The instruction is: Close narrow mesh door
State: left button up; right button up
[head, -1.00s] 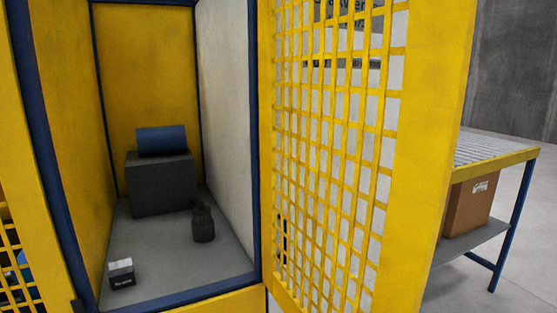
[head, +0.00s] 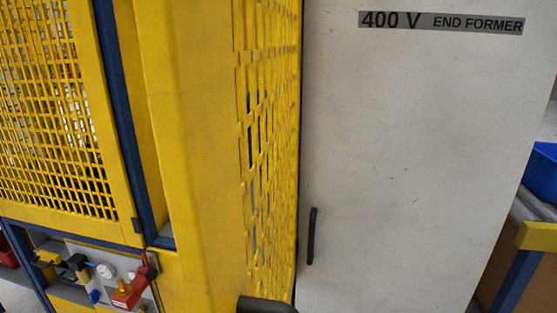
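The narrow yellow mesh door (head: 205,150) stands in the middle of the head view, seen at a steep angle. Its wide solid edge strip faces me and its mesh panel (head: 268,130) runs back to the right. It appears open, with a slim gap between it and the blue frame post (head: 121,120) on its left. The door hides most of the compartment behind it. A dark rounded bar (head: 265,304), perhaps the door's handle, shows at the bottom edge, cut off by the frame. Neither of my grippers is in view.
A light grey cabinet (head: 400,150) labelled "400 V END FORMER" with a black handle (head: 312,236) stands right of the door. Another yellow mesh panel (head: 55,110) is at left, above red and black valve fittings (head: 128,292). A blue bin (head: 543,172) is at far right.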

aim_at(189, 61)
jog(key=k+l+u, duration=0.1)
jog(key=k+l, duration=0.15)
jog(key=l, duration=0.25)
jog(key=k+l+u, duration=0.1)
jog(key=k+l, duration=0.15)
jog(key=l, duration=0.2)
jog(key=k+l, duration=0.25)
jog(key=l, duration=0.2)
jog(key=j, duration=0.3)
jog(key=i+j, duration=0.1)
jog(key=j, duration=0.2)
jog(key=u, duration=0.05)
